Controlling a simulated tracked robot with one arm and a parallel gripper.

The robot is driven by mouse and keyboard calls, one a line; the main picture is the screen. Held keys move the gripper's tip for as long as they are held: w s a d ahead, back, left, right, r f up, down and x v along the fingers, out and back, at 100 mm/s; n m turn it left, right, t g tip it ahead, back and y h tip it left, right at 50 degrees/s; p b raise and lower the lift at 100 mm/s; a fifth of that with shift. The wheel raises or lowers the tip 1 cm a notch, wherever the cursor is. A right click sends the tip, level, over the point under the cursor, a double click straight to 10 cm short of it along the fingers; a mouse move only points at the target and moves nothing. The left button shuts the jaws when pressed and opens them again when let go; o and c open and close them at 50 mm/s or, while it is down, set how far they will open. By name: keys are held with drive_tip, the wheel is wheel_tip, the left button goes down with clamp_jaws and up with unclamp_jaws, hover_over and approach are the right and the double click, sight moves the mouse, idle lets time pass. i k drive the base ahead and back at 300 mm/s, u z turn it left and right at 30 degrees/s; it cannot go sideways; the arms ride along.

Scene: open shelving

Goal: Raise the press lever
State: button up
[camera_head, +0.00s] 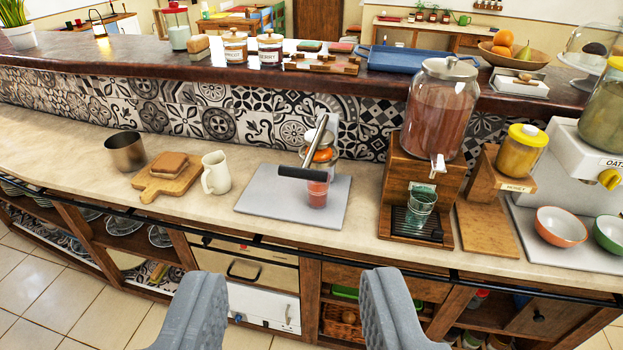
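The juice press stands on a grey board (254,207) on the counter, with a metal post and an orange item in its holder. Its lever (317,134) is a metal bar slanting down toward me and ending in a black handle (302,173), which hangs low in front of the press. A glass with red contents (317,193) stands below the press, just by the handle. My gripper (290,320) is open and empty at the bottom of the view, its two grey fingers wide apart, short of the counter and below the press.
A drink dispenser (440,110) on a wooden stand is right of the press, with a glass (421,204) under its tap. A white pitcher (215,173) and a cutting board (168,181) with bread are left. A dark rail (257,240) runs along the counter's front edge.

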sight(321, 139)
drive_tip(key=z, duration=0.05)
drive_tip(key=i, duration=1)
drive_tip(key=k, duration=1)
drive_tip(key=z, duration=0.35)
drive_tip(key=i, duration=0.75)
drive_tip(key=z, duration=0.05)
